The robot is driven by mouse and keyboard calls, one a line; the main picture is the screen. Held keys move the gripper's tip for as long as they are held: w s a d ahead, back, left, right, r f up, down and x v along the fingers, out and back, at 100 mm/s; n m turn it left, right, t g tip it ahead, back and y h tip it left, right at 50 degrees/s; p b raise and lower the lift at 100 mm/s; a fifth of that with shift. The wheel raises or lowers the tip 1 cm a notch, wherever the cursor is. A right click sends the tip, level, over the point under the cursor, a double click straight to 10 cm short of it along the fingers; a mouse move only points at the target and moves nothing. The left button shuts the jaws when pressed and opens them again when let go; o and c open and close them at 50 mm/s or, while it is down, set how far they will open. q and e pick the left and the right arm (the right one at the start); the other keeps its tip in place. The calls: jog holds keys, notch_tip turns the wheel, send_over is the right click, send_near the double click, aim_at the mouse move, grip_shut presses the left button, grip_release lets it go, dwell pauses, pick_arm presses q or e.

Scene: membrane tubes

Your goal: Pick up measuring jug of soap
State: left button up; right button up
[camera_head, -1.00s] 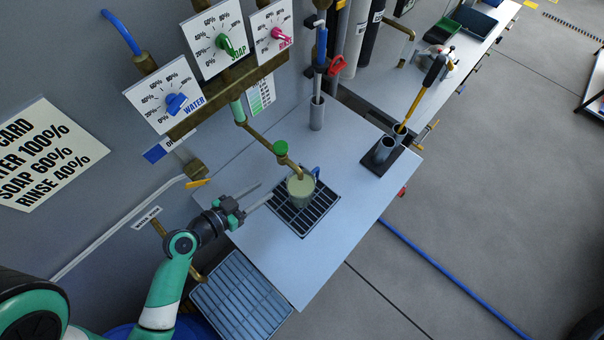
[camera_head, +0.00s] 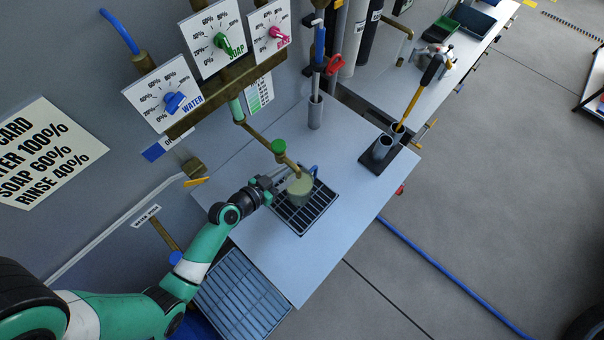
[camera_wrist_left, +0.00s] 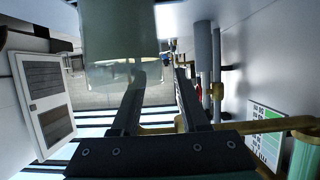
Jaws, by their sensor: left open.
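The measuring jug (camera_head: 299,190) holds pale yellow-green liquid and stands on the black drain grate under the brass spout. It also shows in the left wrist view (camera_wrist_left: 118,35), large and translucent at the top. My left gripper (camera_head: 282,181) is open at the jug's left side, with its fingers reaching toward the jug. In the wrist view its two dark fingers (camera_wrist_left: 158,82) are apart, with the jug at the left finger's tip. I cannot tell whether they touch the jug. The jug's handle (camera_head: 314,171) is blue and on the far side. My right gripper is out of view.
The black grate (camera_head: 318,205) lies in the white bench. A dark holder with grey cups (camera_head: 382,150) stands to the right. The bench's front right is clear.

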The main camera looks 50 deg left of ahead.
pick_arm(q)
jog(key=shift+f, duration=0.1)
grip_shut()
dwell(1.3)
